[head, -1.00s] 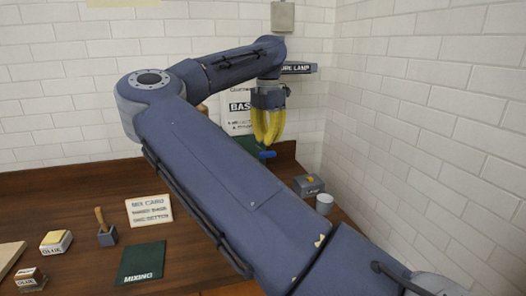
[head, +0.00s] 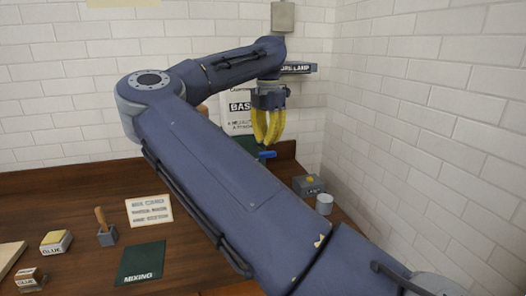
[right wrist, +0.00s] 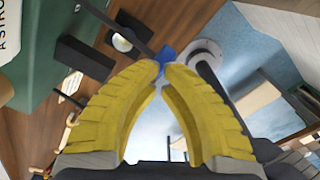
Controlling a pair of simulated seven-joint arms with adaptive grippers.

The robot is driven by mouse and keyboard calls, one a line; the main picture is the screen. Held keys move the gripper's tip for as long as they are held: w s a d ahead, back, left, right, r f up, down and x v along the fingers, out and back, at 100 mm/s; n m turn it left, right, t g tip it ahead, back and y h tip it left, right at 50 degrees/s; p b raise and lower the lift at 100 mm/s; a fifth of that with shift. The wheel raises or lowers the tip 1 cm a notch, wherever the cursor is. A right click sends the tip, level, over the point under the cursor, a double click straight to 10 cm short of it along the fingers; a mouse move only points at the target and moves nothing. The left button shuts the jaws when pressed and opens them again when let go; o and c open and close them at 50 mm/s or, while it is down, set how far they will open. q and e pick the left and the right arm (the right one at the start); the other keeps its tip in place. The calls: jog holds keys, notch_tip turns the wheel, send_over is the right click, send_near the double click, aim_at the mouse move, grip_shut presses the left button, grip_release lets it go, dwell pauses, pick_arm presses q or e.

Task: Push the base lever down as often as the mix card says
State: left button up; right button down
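The base lever's blue end (head: 267,155) shows just below my right gripper (head: 269,143). My right gripper is shut and empty, its yellow fingers pointing down. In the right wrist view its fingertips (right wrist: 165,66) meet close to the blue lever end (right wrist: 165,53); I cannot tell whether they touch. The green dispenser body (right wrist: 62,60) stands beside it. My left gripper is out of view.
My right arm hides the bench's middle.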

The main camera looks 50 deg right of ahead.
aim_at(267, 154)
jog(key=shift+f, duration=4.05)
jog(key=shift+r, duration=4.15)
jog(key=shift+f, duration=0.1)
jog(key=shift+f, duration=4.05)
jog(key=shift+r, duration=4.15)
